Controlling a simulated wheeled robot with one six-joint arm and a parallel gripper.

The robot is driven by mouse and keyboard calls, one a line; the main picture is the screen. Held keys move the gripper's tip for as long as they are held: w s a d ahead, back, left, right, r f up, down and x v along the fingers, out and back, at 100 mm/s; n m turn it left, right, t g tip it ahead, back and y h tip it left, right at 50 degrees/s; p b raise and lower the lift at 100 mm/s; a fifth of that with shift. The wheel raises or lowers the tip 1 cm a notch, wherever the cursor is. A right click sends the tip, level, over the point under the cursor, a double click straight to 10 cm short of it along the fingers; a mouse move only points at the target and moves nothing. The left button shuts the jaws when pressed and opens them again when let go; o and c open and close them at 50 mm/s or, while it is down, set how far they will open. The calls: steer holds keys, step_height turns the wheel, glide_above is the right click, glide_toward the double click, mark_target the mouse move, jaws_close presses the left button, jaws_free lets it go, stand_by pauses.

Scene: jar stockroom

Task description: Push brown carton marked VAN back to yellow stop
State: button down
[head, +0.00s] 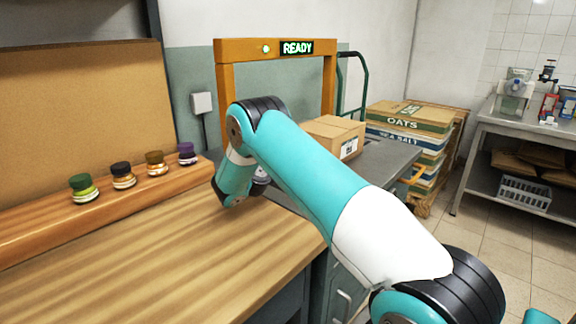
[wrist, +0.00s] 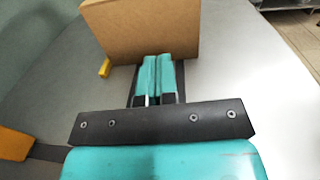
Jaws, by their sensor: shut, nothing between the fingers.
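The brown carton (head: 332,132) sits on the grey table past the orange frame, with a white label on its right side; I cannot read VAN on it. In the wrist view its plain brown face (wrist: 140,30) fills the top middle. My gripper (wrist: 160,62) is shut and empty, its fingertips at the lower edge of that face; I cannot tell whether they touch it. In the head view my arm hides the fingers. A small yellow block (wrist: 104,68), perhaps the stop, stands at the carton's lower left corner in the wrist view.
An orange frame (head: 226,75) with a lit READY sign (head: 297,48) spans the grey table (head: 385,155). Several small jars (head: 122,176) stand on a wooden ledge at left. The wooden worktop (head: 150,255) is clear. Stacked OATS and SEA SALT sacks (head: 410,117) lie behind.

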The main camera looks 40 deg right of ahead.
steer(key=a+b, duration=0.1)
steer(key=b, duration=0.1)
steer(key=f+b, duration=0.1)
steer(key=b, duration=0.1)
steer(key=shift+s+a+f, duration=0.1)
steer(key=shift+s+a, duration=0.1)
steer(key=shift+a, duration=0.15)
steer(key=a+b, duration=0.1)
steer(key=b, duration=0.6)
steer(key=shift+a, duration=0.3)
steer(key=b, duration=0.3)
steer(key=shift+s+a+r, duration=0.15)
steer(key=shift+a+r, duration=0.15)
steer(key=shift+a, duration=0.1)
